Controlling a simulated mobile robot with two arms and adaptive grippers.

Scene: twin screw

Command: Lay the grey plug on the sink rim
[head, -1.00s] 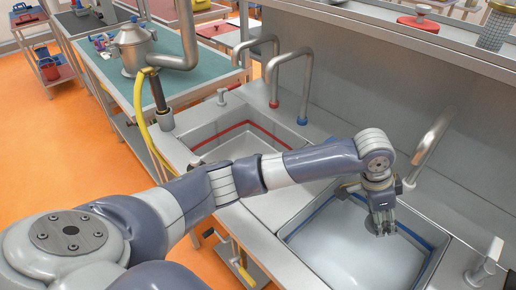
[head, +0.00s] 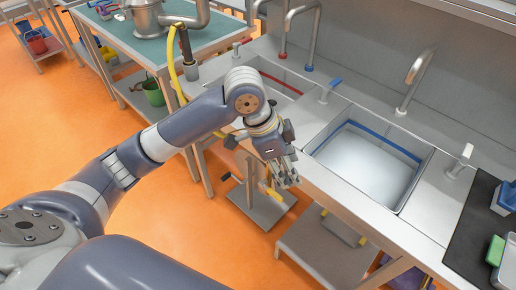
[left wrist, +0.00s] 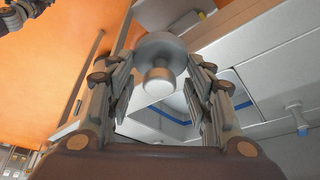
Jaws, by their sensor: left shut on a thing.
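The grey plug (left wrist: 160,58) is a round disc with a short knob, between the fingers of my left gripper (left wrist: 160,82) in the left wrist view. The left gripper (head: 284,181) is shut on it. In the head view the gripper hangs, pointing down, by the counter's front edge, left of the blue-lined sink; I cannot make out the plug there. The sink rim (head: 350,182) shows bare around the blue-lined basin (head: 365,165). That basin also shows behind the plug in the left wrist view (left wrist: 175,103). My right gripper is not in view.
A red-lined basin (head: 282,78) lies behind my left arm. Taps (head: 413,75) stand along the back. A black mat (head: 470,240) with a blue item and a green item is at the right. Bare counter (head: 330,188) lies in front of the blue-lined basin.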

